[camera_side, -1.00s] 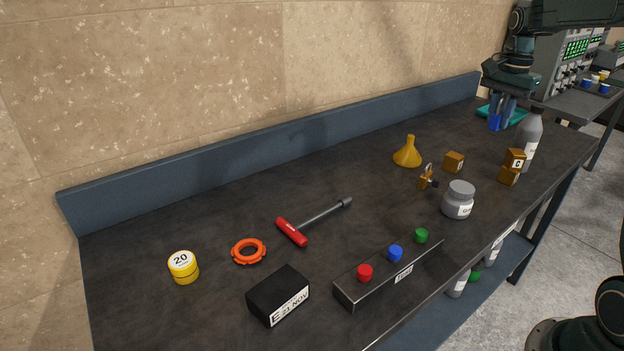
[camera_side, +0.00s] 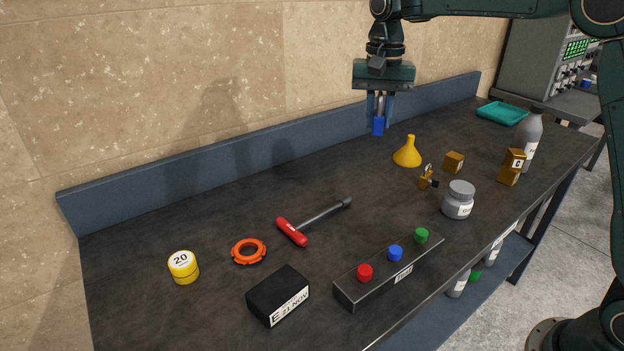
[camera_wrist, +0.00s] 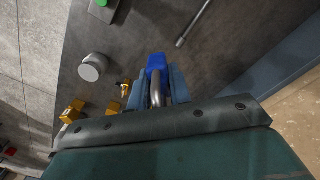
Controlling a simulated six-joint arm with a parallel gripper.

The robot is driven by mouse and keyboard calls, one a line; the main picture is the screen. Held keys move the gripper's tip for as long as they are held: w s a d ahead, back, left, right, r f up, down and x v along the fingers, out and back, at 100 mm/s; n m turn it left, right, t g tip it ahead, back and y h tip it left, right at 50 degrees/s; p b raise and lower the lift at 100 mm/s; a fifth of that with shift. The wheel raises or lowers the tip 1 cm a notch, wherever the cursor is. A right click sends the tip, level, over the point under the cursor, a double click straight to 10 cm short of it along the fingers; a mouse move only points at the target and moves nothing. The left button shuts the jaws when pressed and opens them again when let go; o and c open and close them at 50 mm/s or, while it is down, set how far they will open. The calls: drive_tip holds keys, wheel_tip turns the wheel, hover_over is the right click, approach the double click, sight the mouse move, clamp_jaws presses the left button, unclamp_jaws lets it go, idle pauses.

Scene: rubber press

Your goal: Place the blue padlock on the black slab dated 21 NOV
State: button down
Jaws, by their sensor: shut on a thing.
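The blue padlock (camera_side: 378,125) is held by my gripper (camera_side: 380,108), which is shut on it in the air above the back part of the bench. In the wrist view my gripper (camera_wrist: 158,92) has its fingers on both sides of the metal shackle, and the blue body of the padlock (camera_wrist: 156,62) points away from me. The black slab (camera_side: 278,296) lies at the front left of the bench, with a white label reading "E 21 NOV" on its front side. It is well to the left of my gripper and apart from it.
A button box (camera_side: 390,272) stands right of the slab. A yellow funnel (camera_side: 407,152), brass padlock (camera_side: 427,178) and grey jar (camera_side: 458,199) stand further right.

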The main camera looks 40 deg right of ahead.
drive_tip(key=s+a+r+n, duration=0.15)
drive_tip(key=a+n, duration=0.35)
drive_tip(key=a, duration=1.2)
drive_tip(key=n, duration=0.4)
hover_over(277, 287)
wheel_tip(277, 287, down, 15)
drive_tip(key=shift+f, duration=0.1)
drive_tip(key=shift+f, duration=0.1)
drive_tip(key=shift+f, duration=2.05)
drive_tip(key=c, duration=1.3)
unclamp_jaws()
drive_tip(key=shift+f, duration=0.1)
